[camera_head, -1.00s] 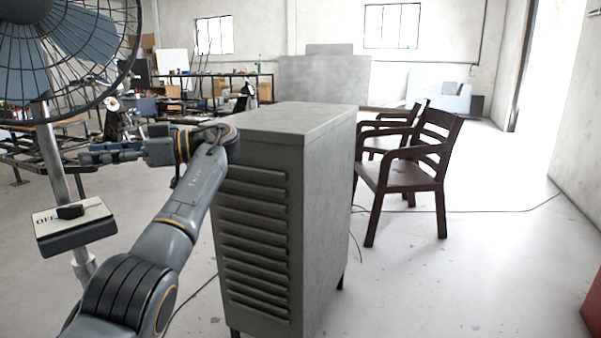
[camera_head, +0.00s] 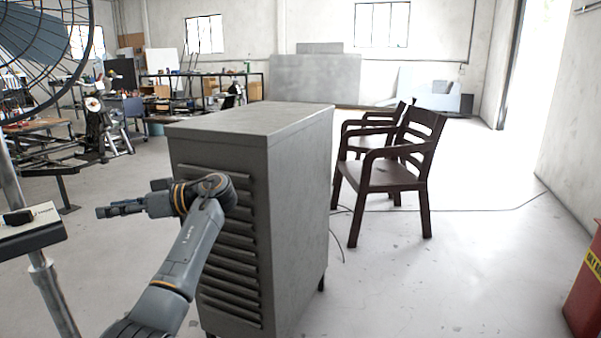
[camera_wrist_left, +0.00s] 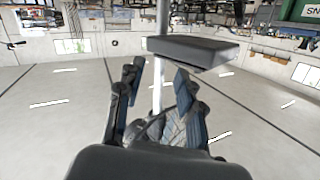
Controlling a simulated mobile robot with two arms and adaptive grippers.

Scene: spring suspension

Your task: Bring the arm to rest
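My left arm comes up from the bottom of the head view, and its left gripper (camera_head: 108,211) points left in front of the grey louvred cabinet (camera_head: 300,160). In the left wrist view the two fingers of the left gripper (camera_wrist_left: 158,78) stand apart with nothing between them. A fan (camera_head: 45,40) on a metal pole is cut off at the left edge. Its switch box (camera_head: 35,240) sits on the pole, left of and lower than the gripper, apart from it. The box's underside shows in the wrist view (camera_wrist_left: 195,52) beyond the fingers. My right gripper is out of view.
Dark wooden chairs (camera_head: 385,172) stand right of the cabinet. A red object (camera_head: 585,290) is at the lower right edge. Workbenches and clutter line the back left. The floor at right is open, with a cable along it.

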